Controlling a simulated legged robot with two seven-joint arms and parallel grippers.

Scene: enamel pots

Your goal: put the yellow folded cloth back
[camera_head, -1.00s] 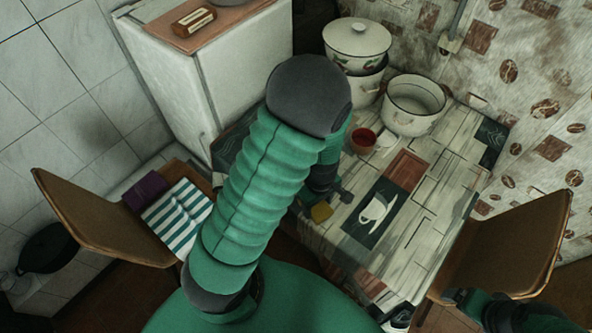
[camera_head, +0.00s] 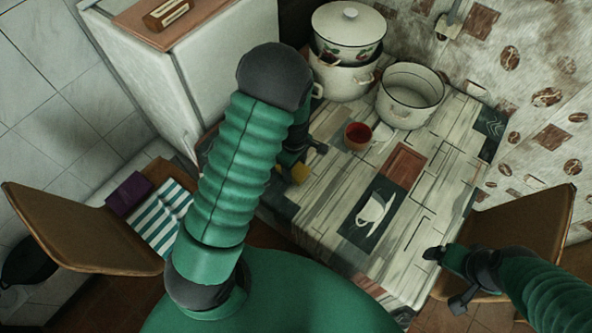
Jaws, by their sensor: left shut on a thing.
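The yellow folded cloth (camera_head: 300,174) shows as a small yellow patch at my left gripper (camera_head: 305,164), near the left edge of the table. My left gripper is shut on it. My own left arm hides part of the gripper and the table behind it. I cannot tell whether the cloth touches the tabletop. My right gripper (camera_head: 446,279) is open and empty, in front of the right chair at the table's lower right.
The right chair (camera_head: 525,225) stands beside the table.

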